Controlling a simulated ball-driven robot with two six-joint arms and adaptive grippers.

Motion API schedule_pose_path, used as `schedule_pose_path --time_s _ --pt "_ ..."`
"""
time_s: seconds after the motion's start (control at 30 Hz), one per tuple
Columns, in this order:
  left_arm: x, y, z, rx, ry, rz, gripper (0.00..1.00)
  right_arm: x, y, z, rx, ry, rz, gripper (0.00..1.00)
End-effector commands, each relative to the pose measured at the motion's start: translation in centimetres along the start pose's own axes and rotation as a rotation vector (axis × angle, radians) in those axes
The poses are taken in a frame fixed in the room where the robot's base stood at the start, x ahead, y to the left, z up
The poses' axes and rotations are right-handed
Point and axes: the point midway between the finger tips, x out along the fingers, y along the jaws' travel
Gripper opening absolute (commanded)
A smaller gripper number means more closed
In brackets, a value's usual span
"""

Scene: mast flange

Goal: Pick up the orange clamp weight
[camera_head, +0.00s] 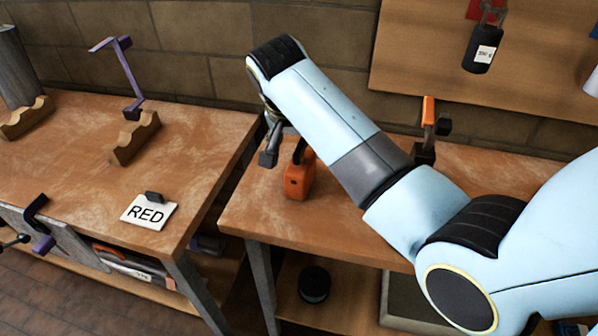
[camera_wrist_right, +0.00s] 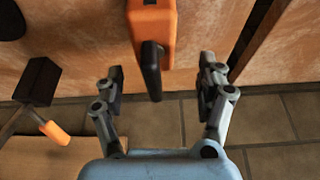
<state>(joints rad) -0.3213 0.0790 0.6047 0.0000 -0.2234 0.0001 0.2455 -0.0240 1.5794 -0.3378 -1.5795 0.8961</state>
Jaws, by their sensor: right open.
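An orange block with a dark handle (camera_head: 298,181) stands on the right workbench, partly hidden by my right arm; it looks like the orange clamp weight. In the right wrist view the orange body (camera_wrist_right: 153,28) is at the top centre and its black handle (camera_wrist_right: 151,72) points down between the fingers. My right gripper (camera_head: 284,152) is open at the block. In the wrist view the right gripper's fingertips (camera_wrist_right: 162,76) lie either side of the handle, with gaps and no visible contact. My left gripper is not in view.
An orange-handled tool with black parts (camera_head: 428,112) stands behind my right arm. A left bench carries a RED card (camera_head: 149,211), a purple clamp (camera_head: 122,68) and notched wooden blocks (camera_head: 136,137). A gap separates the benches. A black weight (camera_head: 482,50) hangs on a board.

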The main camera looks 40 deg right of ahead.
Motion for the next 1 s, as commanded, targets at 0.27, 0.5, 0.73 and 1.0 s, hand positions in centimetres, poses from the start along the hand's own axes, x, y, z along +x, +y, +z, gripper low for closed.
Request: schedule_pose_path --time_s 0.27,0.5,0.73,1.0 --pt "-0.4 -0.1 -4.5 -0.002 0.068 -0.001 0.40 3.8 0.4 0.0 -0.002 -0.002 0.001 0.73" --pt "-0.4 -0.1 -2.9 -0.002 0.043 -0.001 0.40 4.0 0.4 0.0 -0.001 -0.002 0.000 0.73" --pt "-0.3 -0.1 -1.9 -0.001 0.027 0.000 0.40 4.0 0.4 0.0 -0.001 -0.002 0.001 0.44" --pt "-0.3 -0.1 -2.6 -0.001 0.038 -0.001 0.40 4.0 0.4 0.1 -0.001 -0.002 0.001 0.09"
